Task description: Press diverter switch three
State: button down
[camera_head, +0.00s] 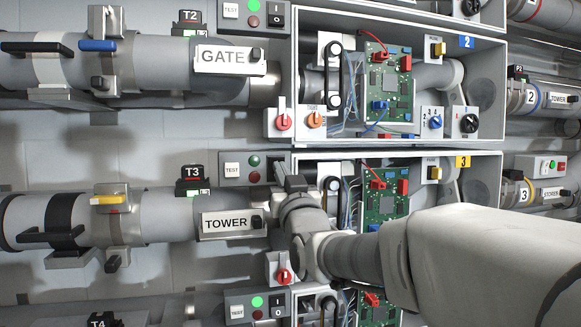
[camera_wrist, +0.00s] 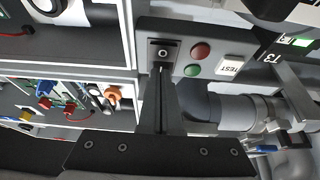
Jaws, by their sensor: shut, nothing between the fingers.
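The row-three control box (camera_head: 240,170) is grey, beside the T3 sign. It bears a white TEST button (camera_head: 231,170), a dark green lamp (camera_head: 254,161) and a red lamp (camera_head: 254,177). The green lamp is dull compared with the bright ones on neighbouring boxes. Diverter switch three (camera_wrist: 163,53) is the dark rocker at the end of this box in the wrist view; my gripper covers it in the head view. My gripper (camera_head: 280,168) is shut and empty, its tips (camera_wrist: 162,70) right at the switch's edge. I cannot tell whether they touch it.
An open cabinet (camera_head: 497,215) with green circuit boards and wires stands right of the box. The TOWER plate (camera_head: 227,223) and a red rotary knob (camera_head: 284,275) lie below. A similar row-two box (camera_head: 252,12) sits above. My forearm crosses the lower right.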

jog(key=shift+w+r, duration=0.1)
jog(key=shift+w, duration=0.15)
jog(key=shift+r, duration=0.1)
jog(key=shift+w+a+g+p, duration=0.1)
jog(key=shift+w+g+p, duration=0.05)
jog(key=shift+g+p, duration=0.2)
dwell(0.3)
